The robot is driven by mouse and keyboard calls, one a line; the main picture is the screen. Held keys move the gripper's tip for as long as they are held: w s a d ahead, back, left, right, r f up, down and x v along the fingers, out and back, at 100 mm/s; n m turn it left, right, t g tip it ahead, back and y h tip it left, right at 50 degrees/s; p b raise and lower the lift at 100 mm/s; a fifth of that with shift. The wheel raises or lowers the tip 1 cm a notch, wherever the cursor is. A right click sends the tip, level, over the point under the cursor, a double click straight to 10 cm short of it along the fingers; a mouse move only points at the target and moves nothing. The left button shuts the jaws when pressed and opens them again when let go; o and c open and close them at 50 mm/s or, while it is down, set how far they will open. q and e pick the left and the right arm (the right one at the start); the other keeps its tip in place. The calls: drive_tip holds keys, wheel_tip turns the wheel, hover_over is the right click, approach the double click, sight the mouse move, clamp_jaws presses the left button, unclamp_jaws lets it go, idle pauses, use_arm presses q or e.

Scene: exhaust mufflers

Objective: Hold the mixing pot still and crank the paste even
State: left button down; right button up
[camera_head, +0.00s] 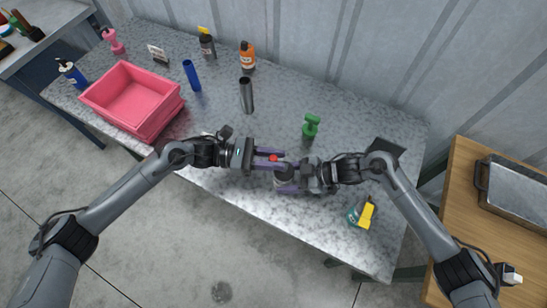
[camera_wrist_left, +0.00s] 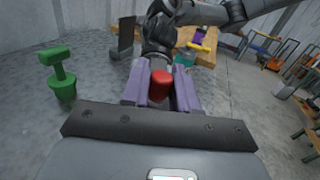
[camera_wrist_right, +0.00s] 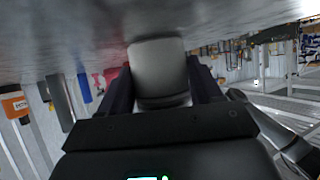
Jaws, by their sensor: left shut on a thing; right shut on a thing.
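The mixing pot (camera_head: 283,177) stands near the front middle of the table, a small grey cylinder mostly hidden by my grippers. In the right wrist view the pot (camera_wrist_right: 158,72) fills the space between the fingers. My right gripper (camera_head: 285,186) is shut on its body from the right. A red crank knob (camera_head: 273,158) shows above the pot. My left gripper (camera_head: 270,159) comes in from the left and is shut on that knob. The red knob also shows between the purple fingers in the left wrist view (camera_wrist_left: 160,84). The paste inside is hidden.
A green T-handled object (camera_head: 310,126) stands just behind the grippers. A yellow-and-teal item (camera_head: 362,213) is at the front right. A dark grey cylinder (camera_head: 246,96), a blue tube (camera_head: 191,75) and pink crates (camera_head: 131,92) are further left. The table front between crates and pot is clear.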

use_arm(q)
drive_tip(key=c, duration=1)
unclamp_jaws()
drive_tip(key=shift+a, duration=0.1)
drive_tip(key=a, duration=1.2)
drive_tip(key=shift+o, duration=0.2)
